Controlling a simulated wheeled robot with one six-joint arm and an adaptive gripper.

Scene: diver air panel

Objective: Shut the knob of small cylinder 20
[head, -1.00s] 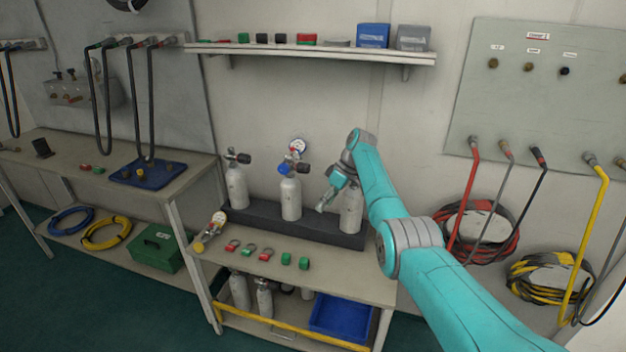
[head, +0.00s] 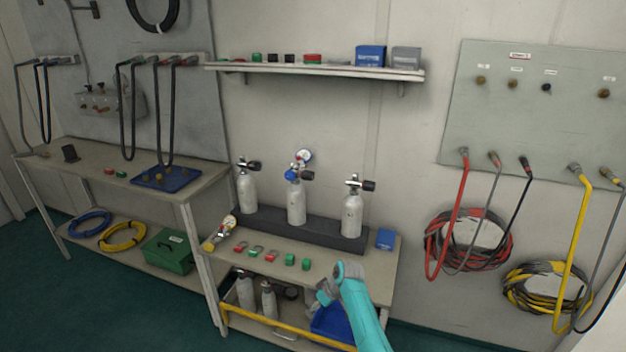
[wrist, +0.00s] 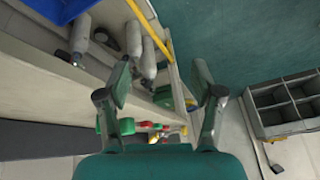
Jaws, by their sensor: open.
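Three small grey cylinders stand upright in a dark rack (head: 290,230) on the bench: a left one (head: 247,194), a middle one (head: 296,205) and a right one (head: 351,216). Each has a valve with a black knob on its right: left knob (head: 254,166), middle knob (head: 307,174), right knob (head: 368,185). The middle one also carries a blue fitting and a round gauge (head: 304,157). I cannot read which cylinder is 20, nor how far any knob is turned. My gripper (wrist: 160,85) is open and empty, low in front of the bench's front edge, apart from the cylinders.
Red and green tags (head: 272,256) lie along the bench front. A blue box (head: 385,239) stands right of the rack. More cylinders (head: 268,301) and a blue bin (head: 332,324) are on the lower shelf behind a yellow rail. Hoses hang at right.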

